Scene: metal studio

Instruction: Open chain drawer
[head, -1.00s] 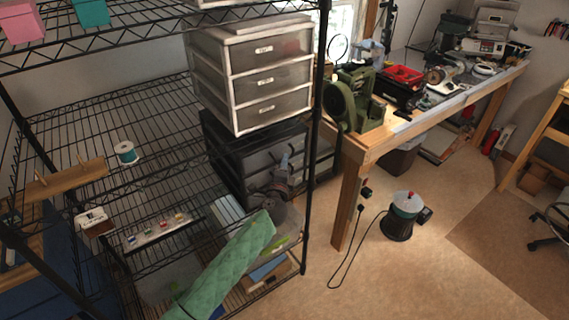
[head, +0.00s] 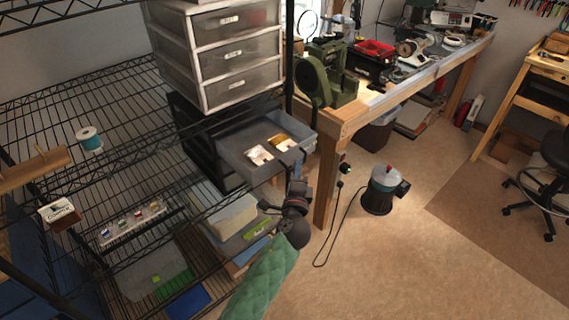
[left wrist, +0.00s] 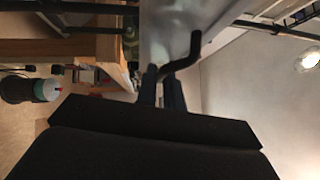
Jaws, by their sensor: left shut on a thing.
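The black drawer unit (head: 190,135) stands on the wire shelf, under a white three-drawer unit. Its grey translucent drawer (head: 235,160) is pulled well out toward the right, with a white packet (head: 259,155) and a gold-and-white packet (head: 281,143) lying inside. My left gripper (head: 298,158) is at the drawer's front. In the left wrist view its fingers (left wrist: 161,88) are shut on the bent black drawer handle (left wrist: 186,58), with the drawer front (left wrist: 165,25) close behind. My right gripper is not in view.
The white drawer unit (head: 222,55) sits directly above and is closed. A black rack post stands at the drawer's side. The wooden workbench (head: 330,150) is close on the right. A red-topped canister (head: 382,190) with a cord stands on the otherwise open floor.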

